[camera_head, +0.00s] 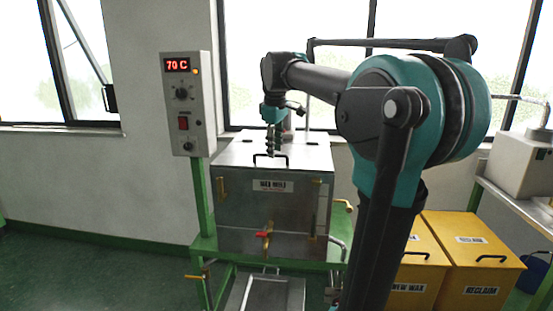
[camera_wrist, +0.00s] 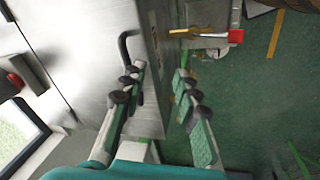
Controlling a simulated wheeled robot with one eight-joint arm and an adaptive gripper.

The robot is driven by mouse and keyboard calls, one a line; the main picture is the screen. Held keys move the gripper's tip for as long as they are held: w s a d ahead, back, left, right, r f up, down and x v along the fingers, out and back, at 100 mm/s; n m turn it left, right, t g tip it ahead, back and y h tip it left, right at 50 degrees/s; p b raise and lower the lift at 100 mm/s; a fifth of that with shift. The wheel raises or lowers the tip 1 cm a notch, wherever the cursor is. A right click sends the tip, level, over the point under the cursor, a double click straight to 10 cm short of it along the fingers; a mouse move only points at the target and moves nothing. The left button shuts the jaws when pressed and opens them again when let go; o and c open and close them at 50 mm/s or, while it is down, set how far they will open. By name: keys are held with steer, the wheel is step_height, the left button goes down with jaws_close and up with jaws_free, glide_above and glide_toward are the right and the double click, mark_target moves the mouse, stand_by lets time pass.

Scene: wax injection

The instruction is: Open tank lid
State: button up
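The metal wax melt tank (camera_head: 262,214) stands on a green frame, its lid (camera_head: 314,153) lying flat and shut on top. A black handle (camera_head: 270,160) is at the lid's front edge. My gripper (camera_head: 273,154) points down just above the lid, close to the handle. In the wrist view my gripper (camera_wrist: 160,72) is open and empty, its two fingers well apart. The handle (camera_wrist: 124,48) is just past the left fingertip, partly hidden by that finger; I cannot tell whether they touch. The lid surface (camera_wrist: 85,40) fills the wrist view's upper left.
A control box (camera_head: 187,105) reading 70 C stands on a post left of the tank. A red-handled valve (camera_head: 263,235) sticks out of the tank's front. Yellow bins (camera_head: 480,260) stand at the right. A wall and windows are behind. The green floor at left is clear.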

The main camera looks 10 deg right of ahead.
steer(key=shift+s+d+f+m, duration=0.1)
steer(key=shift+s+f+m, duration=0.2)
steer(key=shift+f, duration=0.55)
steer(key=shift+s+d+f+m, duration=0.1)
steer(key=shift+s+f, duration=0.25)
steer(key=shift+f, duration=0.45)
